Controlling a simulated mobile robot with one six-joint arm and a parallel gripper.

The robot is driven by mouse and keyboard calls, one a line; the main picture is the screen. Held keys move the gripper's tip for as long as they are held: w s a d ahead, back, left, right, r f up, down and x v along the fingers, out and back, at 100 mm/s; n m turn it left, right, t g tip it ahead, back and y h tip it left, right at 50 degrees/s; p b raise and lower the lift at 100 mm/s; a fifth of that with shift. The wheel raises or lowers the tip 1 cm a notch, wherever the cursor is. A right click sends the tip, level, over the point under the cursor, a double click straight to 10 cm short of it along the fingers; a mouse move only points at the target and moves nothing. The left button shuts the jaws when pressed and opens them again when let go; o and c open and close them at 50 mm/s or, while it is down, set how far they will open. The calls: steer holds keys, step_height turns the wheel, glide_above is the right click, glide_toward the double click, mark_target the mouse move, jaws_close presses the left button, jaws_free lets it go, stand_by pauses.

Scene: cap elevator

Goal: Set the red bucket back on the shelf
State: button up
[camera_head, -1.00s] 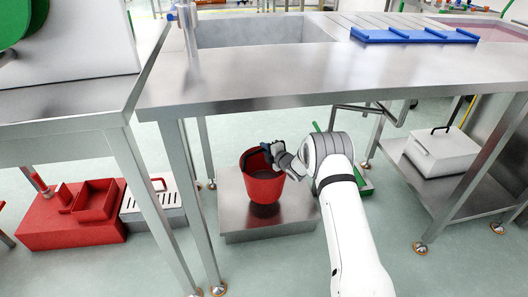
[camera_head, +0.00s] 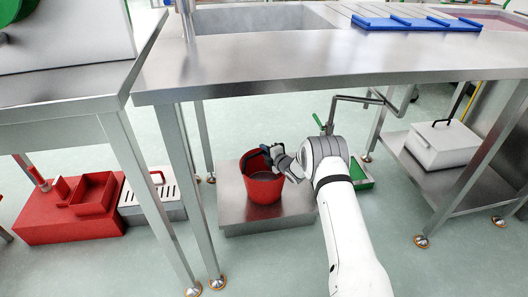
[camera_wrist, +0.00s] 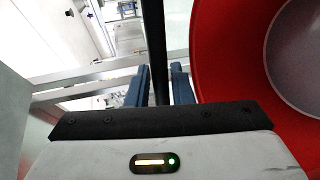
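The red bucket (camera_head: 263,188) is upright over the low steel shelf (camera_head: 238,213) under the steel table. Its base looks to be on the shelf top or just above it; I cannot tell which. My gripper (camera_head: 272,152) is at the bucket's upper rim, reaching in from the right. In the wrist view, the two blue fingers of my gripper (camera_wrist: 159,85) are closed around the black handle bar (camera_wrist: 156,40). The red bucket (camera_wrist: 235,60) fills the right side there, with its grey inside showing.
The steel table (camera_head: 300,72) spans above my arm, with a leg (camera_head: 188,190) left of the bucket. A green tray (camera_head: 359,175) lies right of the low shelf. A white lidded box (camera_head: 440,145) sits on a lower shelf at right. A red unit (camera_head: 70,215) stands at left.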

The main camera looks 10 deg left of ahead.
steer(key=o, duration=0.3)
steer(key=shift+s+r, duration=0.1)
steer(key=shift+r, duration=0.05)
steer(key=p+v, duration=0.4)
steer(key=v, duration=0.8)
